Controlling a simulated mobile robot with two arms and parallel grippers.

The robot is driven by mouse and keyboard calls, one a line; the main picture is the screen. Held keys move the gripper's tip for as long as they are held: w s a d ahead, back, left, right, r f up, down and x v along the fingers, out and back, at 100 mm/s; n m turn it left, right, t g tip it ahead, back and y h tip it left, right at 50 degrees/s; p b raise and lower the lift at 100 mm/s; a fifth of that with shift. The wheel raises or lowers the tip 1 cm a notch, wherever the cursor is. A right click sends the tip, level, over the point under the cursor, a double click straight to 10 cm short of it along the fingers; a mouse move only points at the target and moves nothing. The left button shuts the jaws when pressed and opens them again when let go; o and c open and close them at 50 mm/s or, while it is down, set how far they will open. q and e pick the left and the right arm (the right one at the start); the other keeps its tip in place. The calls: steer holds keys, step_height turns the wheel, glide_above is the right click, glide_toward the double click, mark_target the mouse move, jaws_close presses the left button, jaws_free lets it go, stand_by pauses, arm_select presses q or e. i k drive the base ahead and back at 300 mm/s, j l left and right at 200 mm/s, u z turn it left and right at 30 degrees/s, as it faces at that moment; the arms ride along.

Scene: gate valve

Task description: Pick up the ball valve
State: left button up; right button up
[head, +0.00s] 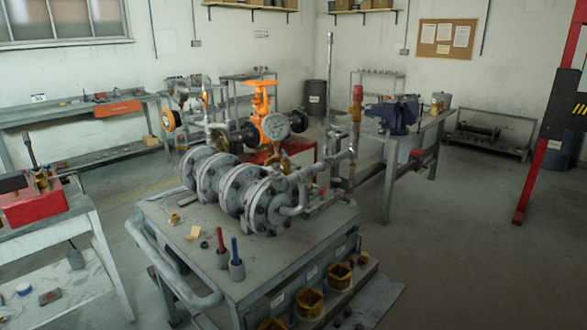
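I cannot pick out a ball valve for certain. A grey flanged pipe assembly (232,185) lies on a grey wheeled cart (205,270) in the middle of the view. A round pressure gauge (275,126) stands above it, with a brass-coloured fitting (281,160) below the dial. An orange valve (261,95) with a handwheel on top rises behind the assembly. A small brass-coloured fitting (174,218) lies on the cart top near its left edge. Neither of my grippers shows in the head view.
Red- and blue-handled tools (236,258) stand at the cart's front edge. Brass-coloured rings (310,302) sit on a lower front ledge. A bench with a blue vise (398,114) stands behind right, and a bench with a red box (33,203) at left.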

mark_target(285, 164)
steer(key=i+l+z, duration=0.85)
steer(key=i, duration=0.35)
steer(key=i+l+z, duration=0.25)
steer(key=i, duration=0.35)
steer(key=i+l+z, duration=0.1)
steer(key=i+z, duration=0.2)
steer(key=i, duration=0.3)
steer(key=i+u, duration=0.4)
steer(key=i+l+u, duration=0.1)
steer(key=i+u, duration=0.15)
steer(key=u, duration=0.2)
steer(key=i+l+u, duration=0.25)
steer(key=u, duration=0.15)
